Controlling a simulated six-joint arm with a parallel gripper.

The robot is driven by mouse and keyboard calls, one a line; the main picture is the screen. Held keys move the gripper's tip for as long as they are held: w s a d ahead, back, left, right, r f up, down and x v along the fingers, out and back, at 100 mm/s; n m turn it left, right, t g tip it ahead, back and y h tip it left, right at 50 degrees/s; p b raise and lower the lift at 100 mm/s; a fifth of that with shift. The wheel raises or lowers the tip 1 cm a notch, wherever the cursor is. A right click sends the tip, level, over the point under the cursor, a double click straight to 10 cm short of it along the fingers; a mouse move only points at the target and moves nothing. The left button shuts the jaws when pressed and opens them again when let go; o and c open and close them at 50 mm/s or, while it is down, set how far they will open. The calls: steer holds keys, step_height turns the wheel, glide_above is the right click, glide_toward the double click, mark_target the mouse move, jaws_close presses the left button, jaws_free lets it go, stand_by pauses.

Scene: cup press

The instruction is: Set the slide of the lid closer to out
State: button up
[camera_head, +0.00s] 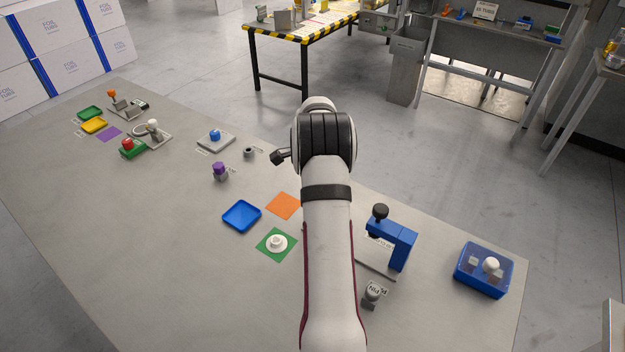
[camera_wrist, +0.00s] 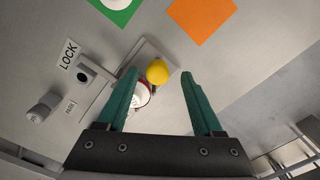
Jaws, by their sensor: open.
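In the wrist view, a grey metal fixture, apparently the lid closer, has a flat plate (camera_wrist: 152,48) and a yellow ball knob (camera_wrist: 157,72). My gripper (camera_wrist: 160,75) is open, its teal fingers on either side of the knob in the picture. The gap in height is unclear, and no contact shows. A round white and red part (camera_wrist: 142,96) is partly covered by the left finger. I cannot tell how the slide is set. In the head view my arm hides this fixture and my fingertips.
A LOCK sign (camera_wrist: 68,54) and a grey pin (camera_wrist: 45,106) stand left of the fixture in the wrist view. In the head view a blue frame (camera_head: 404,245) with a black knob and a clear-lidded blue box (camera_head: 484,270) stand right of my arm. Orange (camera_head: 284,205) and green mats lie left.

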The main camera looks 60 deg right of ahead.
step_height(320, 180, up, 15)
steer(key=shift+f, duration=0.15)
steer(key=a+r+n, duration=0.2)
steer(key=a+n, duration=0.2)
steer(key=a, duration=0.5)
steer(key=a+r+n+y, duration=0.15)
steer(key=a+n, duration=0.25)
steer(key=a, duration=0.6)
steer(key=a+r+n+h, duration=0.15)
steer(key=a+n, duration=0.25)
steer(key=a, duration=0.5)
steer(key=s+a+f+n+y, duration=0.1)
steer(key=s+a+f+n, duration=0.1)
steer(key=s+a+n, duration=0.3)
steer(key=s+a+f+n, duration=0.3)
steer(key=s+a+n, duration=0.3)
steer(key=s+a, duration=0.4)
steer(key=shift+s+a+y, duration=0.25)
steer(key=shift+s+y, duration=0.15)
steer(key=shift+s, duration=0.5)
